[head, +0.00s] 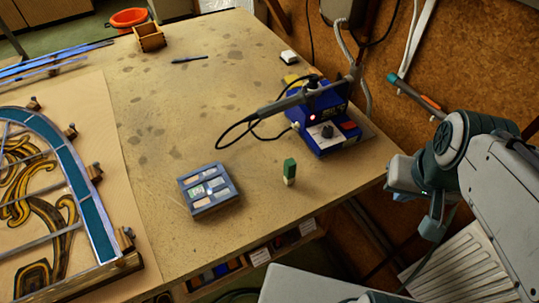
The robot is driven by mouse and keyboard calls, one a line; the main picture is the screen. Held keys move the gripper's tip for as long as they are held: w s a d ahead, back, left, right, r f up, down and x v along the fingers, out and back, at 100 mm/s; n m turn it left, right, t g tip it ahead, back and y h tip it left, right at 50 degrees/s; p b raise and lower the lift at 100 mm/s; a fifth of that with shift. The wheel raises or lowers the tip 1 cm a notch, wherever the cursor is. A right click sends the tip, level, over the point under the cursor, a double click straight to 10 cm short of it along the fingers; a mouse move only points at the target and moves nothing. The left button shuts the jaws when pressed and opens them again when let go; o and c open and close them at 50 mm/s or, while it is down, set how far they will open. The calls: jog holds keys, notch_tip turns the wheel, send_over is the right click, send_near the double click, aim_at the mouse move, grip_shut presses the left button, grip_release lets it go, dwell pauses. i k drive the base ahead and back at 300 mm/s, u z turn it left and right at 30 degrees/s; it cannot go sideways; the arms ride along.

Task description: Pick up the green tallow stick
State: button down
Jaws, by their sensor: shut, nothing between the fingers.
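The green tallow stick (290,168) stands upright on the workbench (250,130), right of centre in the head view. It is a small green block with a pale lower end. My gripper (402,194) is at the right, beyond the bench's right edge and well apart from the stick. It is shut and empty; its fingertips are small and hard to make out.
A blue-grey case (208,188) lies left of the stick. A blue soldering station (330,127) with its iron and black cable stands behind it. A leaded panel (84,200) fills the left. Bare bench surrounds the stick.

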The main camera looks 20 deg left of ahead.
aim_at(290, 166)
jog(key=u, duration=0.35)
jog(key=k, duration=0.2)
jog(key=u, duration=0.6)
